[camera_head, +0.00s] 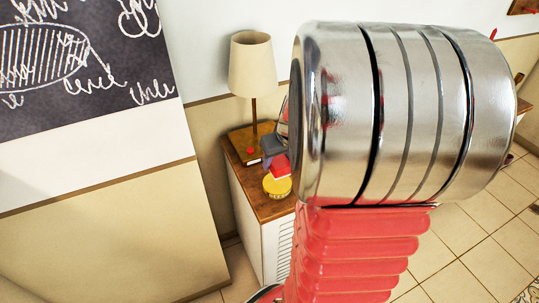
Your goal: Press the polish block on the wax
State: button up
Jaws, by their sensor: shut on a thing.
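The wax (277,187) is a round yellow tin on the wooden top of a small cabinet. The polish block (280,169) is a small red piece directly at the wax's upper edge in the picture. My gripper (274,156) shows as a dark grey shape just behind the red block and is shut on it. My large silver and red arm hides most of the gripper's right side. The block overlaps the wax in this view; I cannot tell whether they touch.
The cabinet top (266,207) also bears a lamp with a cream shade (252,65) and a small red item (250,150) near its base. A chalkboard (85,55) is at the left. Tiled floor (470,255) lies open at the lower right.

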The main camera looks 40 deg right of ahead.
aim_at(277, 183)
jog(key=shift+f, duration=0.1)
dwell(0.4)
jog(key=shift+f, duration=2.85)
jog(key=shift+f, duration=0.6)
dwell(0.5)
jog(key=shift+r, duration=0.1)
jog(key=shift+r, duration=3.5)
